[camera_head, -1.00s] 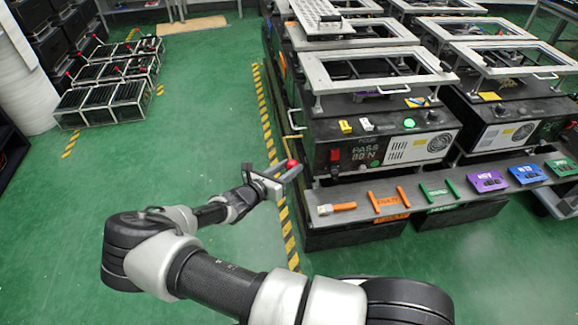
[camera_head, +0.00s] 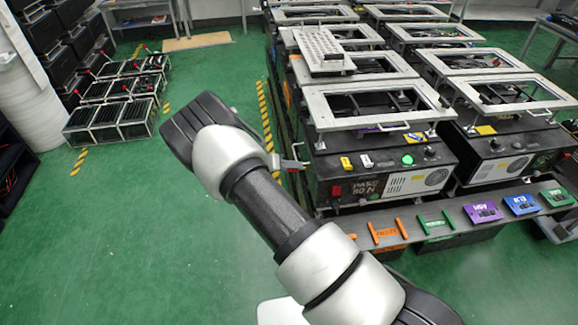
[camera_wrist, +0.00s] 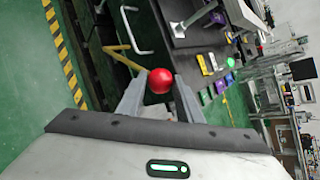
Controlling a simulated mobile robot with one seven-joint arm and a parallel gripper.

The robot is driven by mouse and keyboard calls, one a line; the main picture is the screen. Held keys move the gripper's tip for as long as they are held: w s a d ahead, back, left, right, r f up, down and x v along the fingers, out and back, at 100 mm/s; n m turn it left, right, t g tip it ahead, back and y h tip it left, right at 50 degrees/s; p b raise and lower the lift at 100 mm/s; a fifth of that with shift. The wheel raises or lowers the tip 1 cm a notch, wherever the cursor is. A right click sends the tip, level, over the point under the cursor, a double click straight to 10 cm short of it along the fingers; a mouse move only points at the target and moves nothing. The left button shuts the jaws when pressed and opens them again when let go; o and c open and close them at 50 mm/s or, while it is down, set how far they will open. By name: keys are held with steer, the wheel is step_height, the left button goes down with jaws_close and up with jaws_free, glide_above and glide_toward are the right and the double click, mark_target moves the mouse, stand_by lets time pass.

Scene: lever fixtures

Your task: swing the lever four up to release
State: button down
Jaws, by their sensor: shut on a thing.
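A red ball knob (camera_wrist: 159,80) sits between the two grey fingers of my gripper (camera_wrist: 160,86) in the wrist view. The fingers are shut on it. The knob is hidden there. I cannot read a number on this lever.
A shelf (camera_head: 455,222) with orange, green, purple and blue labelled pieces runs along the machine front. Racks with red-tipped parts (camera_head: 115,105) stand at the left. Yellow-black tape (camera_head: 264,112) marks the floor. Green floor at the left is clear.

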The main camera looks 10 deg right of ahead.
steer(key=shift+w+d+r, duration=0.1)
steer(key=shift+d, duration=0.15)
steer(key=c, duration=1.3)
jaws_free()
steer(key=shift+a, duration=0.1)
steer(key=shift+a, duration=0.2)
steer(key=v, duration=1.7)
steer(key=shift+r, duration=0.1)
